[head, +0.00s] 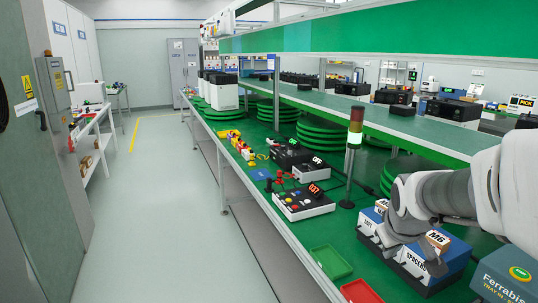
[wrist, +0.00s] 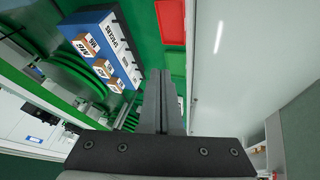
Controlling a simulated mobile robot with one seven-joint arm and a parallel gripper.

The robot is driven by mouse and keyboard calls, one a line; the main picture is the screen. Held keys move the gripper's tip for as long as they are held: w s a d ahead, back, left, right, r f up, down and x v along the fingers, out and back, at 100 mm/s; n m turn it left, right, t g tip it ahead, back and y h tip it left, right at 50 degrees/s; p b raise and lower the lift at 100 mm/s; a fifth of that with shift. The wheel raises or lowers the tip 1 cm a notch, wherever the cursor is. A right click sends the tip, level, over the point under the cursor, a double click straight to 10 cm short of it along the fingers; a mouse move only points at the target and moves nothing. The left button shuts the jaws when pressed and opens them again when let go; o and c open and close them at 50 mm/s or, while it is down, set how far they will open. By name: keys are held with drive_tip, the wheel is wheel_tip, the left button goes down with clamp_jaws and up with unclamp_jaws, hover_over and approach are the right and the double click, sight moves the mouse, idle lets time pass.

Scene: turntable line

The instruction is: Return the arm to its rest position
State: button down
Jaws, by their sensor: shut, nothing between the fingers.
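My arm reaches in from the right edge of the head view. Whether the fingers touch the box cannot be told. My arm hides part of the boxes in the head view.
A green tray (head: 330,262) and a red tray (head: 361,292) lie along the bench's front edge. A signal lamp post (head: 351,165) stands behind the boxes. A control box with buttons (head: 300,202) sits further left. A blue Ferrabis box (head: 508,275) is at lower right. The aisle floor (head: 165,210) is clear.

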drive_tip(key=s+a+r+p, duration=0.1)
drive_tip(key=s+a+r, duration=0.2)
drive_tip(key=s, duration=0.3)
drive_tip(key=s+a+r+m+y+p, duration=0.1)
drive_tip(key=s+a+r+p, duration=0.1)
drive_tip(key=s+a, duration=0.2)
drive_tip(key=s+a+r+m+y+p, duration=0.1)
drive_tip(key=s+a+r, duration=0.2)
drive_tip(key=s, duration=0.5)
drive_tip(key=shift+s+a+r+p, duration=0.3)
drive_tip(key=shift+s+a+p, duration=0.1)
drive_tip(key=shift+a, duration=0.45)
drive_tip(key=shift+d, duration=0.2)
